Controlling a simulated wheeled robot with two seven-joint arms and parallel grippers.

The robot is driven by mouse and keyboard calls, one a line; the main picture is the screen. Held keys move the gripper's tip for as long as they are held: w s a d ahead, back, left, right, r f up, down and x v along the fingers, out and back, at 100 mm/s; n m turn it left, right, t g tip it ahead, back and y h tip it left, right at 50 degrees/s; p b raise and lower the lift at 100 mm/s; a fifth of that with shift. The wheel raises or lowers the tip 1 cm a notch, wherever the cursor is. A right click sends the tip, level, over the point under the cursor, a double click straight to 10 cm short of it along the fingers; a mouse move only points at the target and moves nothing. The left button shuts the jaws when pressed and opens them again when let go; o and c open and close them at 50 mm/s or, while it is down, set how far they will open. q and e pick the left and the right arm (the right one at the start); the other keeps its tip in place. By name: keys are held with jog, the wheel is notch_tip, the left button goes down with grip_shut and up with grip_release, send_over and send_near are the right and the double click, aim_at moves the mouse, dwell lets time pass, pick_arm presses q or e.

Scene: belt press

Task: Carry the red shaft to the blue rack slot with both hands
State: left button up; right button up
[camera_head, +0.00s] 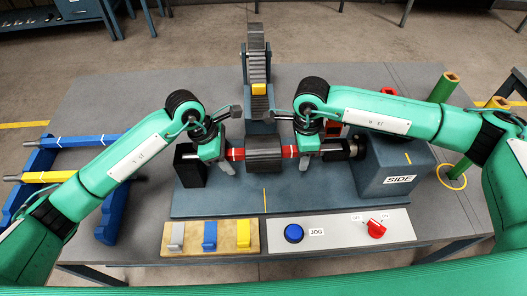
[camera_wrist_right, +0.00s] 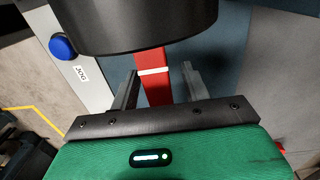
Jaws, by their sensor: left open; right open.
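The red shaft (camera_head: 290,151) lies across the middle of the grey-blue machine base, with a thick dark roller (camera_head: 263,156) at its centre and pale bands on its red parts. My left gripper (camera_head: 226,162) is open at the shaft's left part. My right gripper (camera_head: 308,158) is open at its right part. In the right wrist view the red shaft (camera_wrist_right: 153,88) with a white band lies between the two open fingers (camera_wrist_right: 160,90). Whether they touch it I cannot tell. The blue rack (camera_head: 106,228) stands at the left, holding a blue shaft (camera_head: 92,141) and a yellow-banded shaft (camera_head: 50,177).
A toothed belt column (camera_head: 257,62) with a yellow block stands behind the roller. A housing marked SIDE (camera_head: 395,165) is at the right. In front are coloured tabs on a wooden board (camera_head: 210,248), a blue JOG button (camera_head: 294,233) and a red knob (camera_head: 377,229). Green posts (camera_head: 444,88) stand further right.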

pick_arm(q)
grip_shut()
pick_arm(e)
grip_shut()
dwell(1.2)
pick_arm(q)
jog(key=shift+w+r, duration=0.1)
jog(key=shift+r, duration=0.1)
pick_arm(e)
jog(key=shift+w+r, duration=0.15)
jog(key=shift+r, duration=0.05)
